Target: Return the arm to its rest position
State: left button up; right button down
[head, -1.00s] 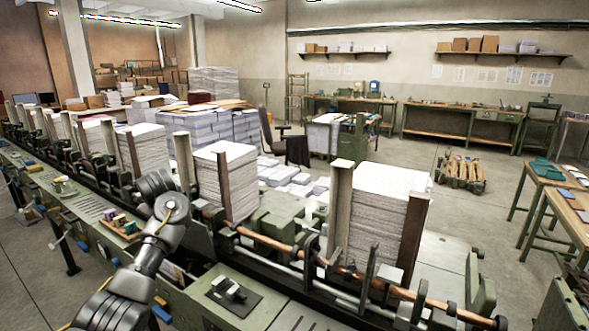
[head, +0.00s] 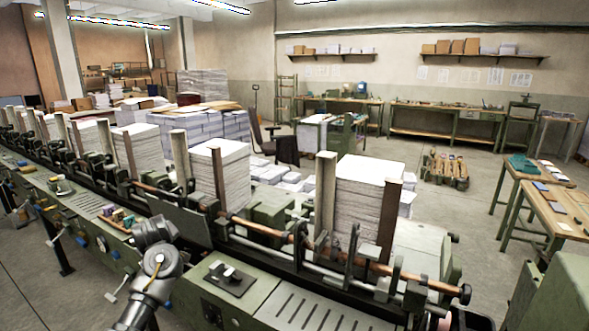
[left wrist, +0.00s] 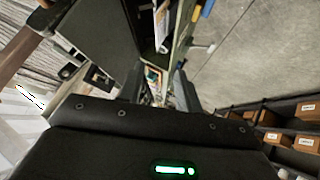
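My left arm (head: 155,258) comes in at the lower left of the head view, beside the green collating machine (head: 318,305). Its gripper is hard to make out there. In the left wrist view, the left gripper's two dark fingers (left wrist: 161,90) stand apart, with a gap between them and nothing held. A small tray with coloured items shows beyond the gap. I cannot make out my right gripper in either view; a dark shape at the bottom right of the head view is cut off and unclear.
Tall paper stacks (head: 366,205) stand in the machine's bays, between upright guides. A copper-coloured rod (head: 345,268) runs along its front. A small black device (head: 229,279) sits on the machine top. A wooden table (head: 556,212) stands at right, with open floor before it.

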pick_arm(q)
jog(key=s+d+f+m+g+h, duration=0.15)
jog(key=s+d+f+m, duration=0.3)
jog(key=s+f, duration=0.7)
jog(key=s+d+f+m+g+h, duration=0.1)
jog(key=s+d+f+m+h, duration=0.15)
jog(key=s+d+f, duration=0.6)
jog(key=s+d+f+m+g, duration=0.1)
jog(key=s+m, duration=0.2)
jog(key=s, duration=1.2)
jog(key=s+f+m+g, duration=0.1)
jog(key=s+f+m, duration=0.15)
jog(key=s, duration=1.25)
notch_tip(320, 180, down, 29)
jog(key=s+m+g+b, duration=0.1)
jog(key=s+g+b, duration=0.1)
jog(key=s, duration=0.1)
jog(key=s+a+f, duration=0.2)
jog(key=s+f, duration=1.2)
jog(key=s, duration=0.1)
jog(key=shift+a+f+g+b, duration=0.2)
jog(key=shift+f+g+b, duration=0.15)
jog(key=shift+b, duration=0.05)
pick_arm(e)
jog(key=f, duration=0.3)
jog(key=shift+s+d, duration=0.1)
jog(key=shift+s, duration=0.2)
